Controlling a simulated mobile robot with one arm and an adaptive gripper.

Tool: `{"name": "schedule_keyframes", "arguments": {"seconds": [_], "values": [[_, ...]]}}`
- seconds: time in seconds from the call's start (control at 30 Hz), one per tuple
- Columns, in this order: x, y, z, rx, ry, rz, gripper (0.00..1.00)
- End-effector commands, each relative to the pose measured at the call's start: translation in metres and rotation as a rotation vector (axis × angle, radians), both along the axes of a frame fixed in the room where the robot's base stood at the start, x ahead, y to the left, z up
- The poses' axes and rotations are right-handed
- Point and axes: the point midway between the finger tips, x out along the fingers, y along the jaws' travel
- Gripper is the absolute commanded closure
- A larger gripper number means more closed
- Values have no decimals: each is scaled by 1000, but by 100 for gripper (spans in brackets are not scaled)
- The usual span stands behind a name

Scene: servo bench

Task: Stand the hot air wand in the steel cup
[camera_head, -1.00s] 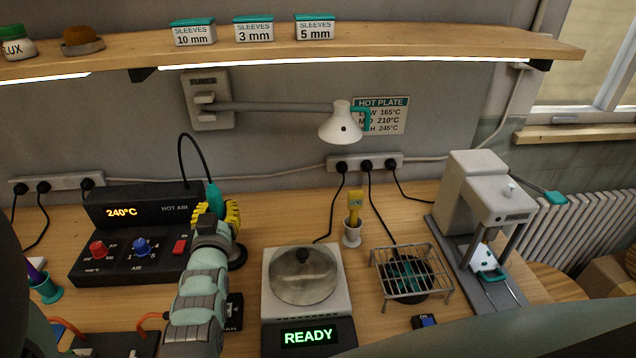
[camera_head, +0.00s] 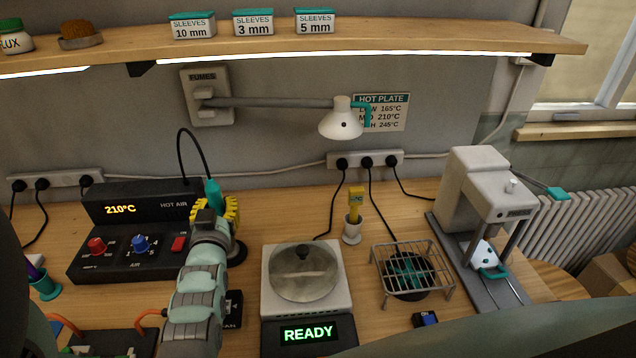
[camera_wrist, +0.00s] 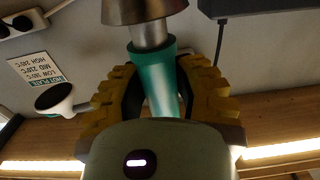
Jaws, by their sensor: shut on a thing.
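The hot air wand (camera_head: 213,192) has a teal handle, with a black hose arching up from its top. My gripper (camera_head: 229,213), with yellow fingers, is shut around the handle and holds it roughly upright. In the wrist view, which is upside down, the fingers (camera_wrist: 163,88) flank the teal handle, and the silver nozzle (camera_wrist: 152,33) meets the rim of the steel cup (camera_wrist: 143,10). The nozzle appears to be at or inside the cup's mouth; its tip is hidden. In the head view my arm hides the cup.
The hot air station (camera_head: 130,235) stands left of my arm, showing 210°C. A hot plate (camera_head: 340,302) with a round lid reads READY on the right. A shelf (camera_head: 400,38) runs above.

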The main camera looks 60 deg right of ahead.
Motion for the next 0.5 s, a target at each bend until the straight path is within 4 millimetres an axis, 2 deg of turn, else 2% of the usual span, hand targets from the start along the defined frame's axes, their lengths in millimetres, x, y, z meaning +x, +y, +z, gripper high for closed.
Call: {"name": "schedule_keyframes", "arguments": {"seconds": [0.17, 0.2, 0.5], "values": [[0, 0, 1, -2, -1, 0, 100], [0, 0, 1, -2, -1, 0, 67], [0, 0, 0, 0, 0, 0, 36]]}}
